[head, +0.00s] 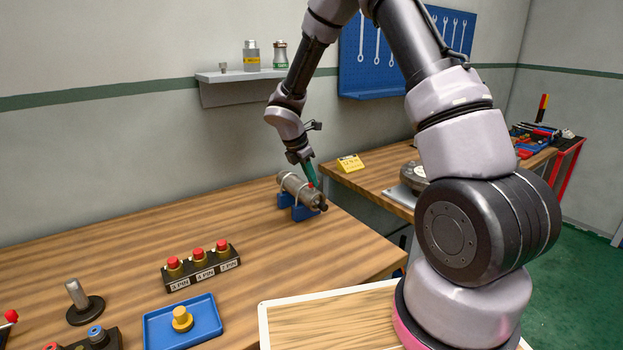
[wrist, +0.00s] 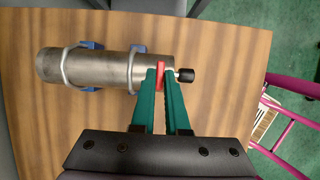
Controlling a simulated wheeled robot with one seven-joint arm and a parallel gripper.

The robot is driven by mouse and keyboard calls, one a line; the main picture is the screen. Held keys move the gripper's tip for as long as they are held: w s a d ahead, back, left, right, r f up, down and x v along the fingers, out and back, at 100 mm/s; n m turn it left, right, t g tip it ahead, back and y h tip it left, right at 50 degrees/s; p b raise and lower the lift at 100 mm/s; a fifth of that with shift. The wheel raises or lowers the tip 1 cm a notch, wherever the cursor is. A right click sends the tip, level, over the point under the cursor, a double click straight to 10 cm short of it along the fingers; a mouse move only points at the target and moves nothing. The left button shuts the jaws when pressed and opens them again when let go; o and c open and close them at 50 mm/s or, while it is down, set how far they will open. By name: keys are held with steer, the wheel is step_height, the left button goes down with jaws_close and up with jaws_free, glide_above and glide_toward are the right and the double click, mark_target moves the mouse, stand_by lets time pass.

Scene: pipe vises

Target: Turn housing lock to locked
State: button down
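The housing (head: 298,188) is a grey metal cylinder lying on blue supports at the back of the wooden bench. In the wrist view the housing (wrist: 95,68) lies across the picture, with metal straps around it and a black knob (wrist: 186,76) at its right end. The red lock lever (wrist: 161,76) stands near that end. My gripper (wrist: 163,80) has green fingers on either side of the red lever, close together and seemingly touching it. In the head view my gripper (head: 312,180) reaches down to the housing's right end. The fingers partly hide the lever and any lock markings.
A row of red-topped buttons (head: 199,264), a blue tray (head: 182,322) with a yellow piece, and a metal post (head: 79,298) stand nearer on the bench. A second table with a yellow sign (head: 350,163) is behind at the right. The bench between housing and buttons is clear.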

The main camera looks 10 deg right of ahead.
steer(key=shift+m, duration=0.3)
steer(key=m, duration=0.2)
steer(key=m+g, duration=0.1)
steer(key=shift+w+m+g, duration=0.2)
steer(key=shift+m+g, duration=0.1)
steer(key=shift+m, duration=0.1)
steer(key=m, duration=0.2)
steer(key=m+g, duration=0.1)
steer(key=m, duration=0.1)
steer(key=shift+w+g, duration=0.2)
steer(key=shift+g, duration=0.1)
steer(key=m, duration=0.2)
steer(key=m+g, duration=0.1)
steer(key=m, duration=0.2)
steer(key=shift+w+d+g+y, duration=0.1)
steer(key=shift+w+g+y, duration=0.05)
steer(key=shift+g+y, duration=0.2)
steer(key=m, duration=0.2)
steer(key=m+g+y, duration=0.1)
steer(key=m, duration=0.1)
steer(key=shift+d+y, duration=0.15)
steer(key=shift+y, duration=0.1)
steer(key=shift+m, duration=0.3)
steer(key=c, duration=0.9)
jaws_free()
